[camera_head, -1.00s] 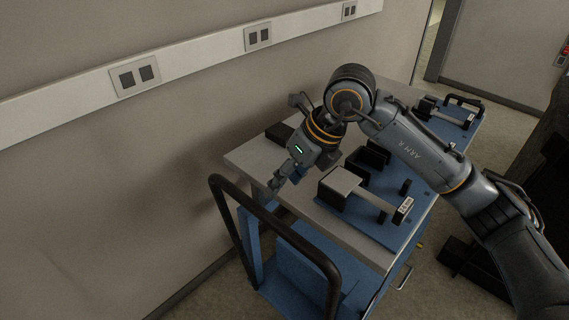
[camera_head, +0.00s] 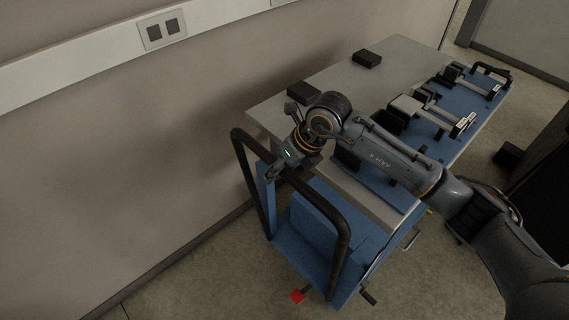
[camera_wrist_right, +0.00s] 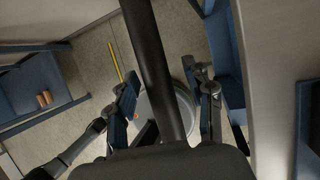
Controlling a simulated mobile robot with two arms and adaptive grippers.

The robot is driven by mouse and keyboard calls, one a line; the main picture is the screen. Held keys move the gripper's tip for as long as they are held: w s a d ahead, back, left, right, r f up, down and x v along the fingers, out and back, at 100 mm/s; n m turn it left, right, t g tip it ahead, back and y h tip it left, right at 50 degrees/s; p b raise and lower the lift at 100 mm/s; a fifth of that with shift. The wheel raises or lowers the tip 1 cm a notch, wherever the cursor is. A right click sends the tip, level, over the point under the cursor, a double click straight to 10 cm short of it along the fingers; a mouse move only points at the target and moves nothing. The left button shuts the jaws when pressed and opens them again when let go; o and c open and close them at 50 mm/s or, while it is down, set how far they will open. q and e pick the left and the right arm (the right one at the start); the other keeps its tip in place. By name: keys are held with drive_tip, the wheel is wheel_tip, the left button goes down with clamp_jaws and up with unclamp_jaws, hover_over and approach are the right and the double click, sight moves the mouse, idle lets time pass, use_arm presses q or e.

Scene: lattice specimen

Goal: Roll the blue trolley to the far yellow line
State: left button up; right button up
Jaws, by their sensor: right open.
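The blue trolley (camera_head: 316,225) stands low in the head view at the near end of a grey-topped bench. Its black tubular handle (camera_head: 337,217) rises toward me. My right gripper (camera_head: 276,172) is at the top bar of this handle, near its left part. In the right wrist view my right gripper (camera_wrist_right: 164,78) is open, with the black handle bar (camera_wrist_right: 150,50) running between its fingers. I cannot tell if the fingers touch the bar. A yellow line (camera_wrist_right: 115,62) on the floor shows in the wrist view. My left gripper is out of view.
The grey bench top (camera_head: 345,85) carries black blocks and a blue board (camera_head: 462,97) with fixtures. A wall (camera_head: 90,150) runs along the left. A red pedal (camera_head: 298,296) sits low by the trolley. Bare floor (camera_head: 215,275) lies in front.

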drive_tip(key=shift+s, duration=0.1)
clamp_jaws()
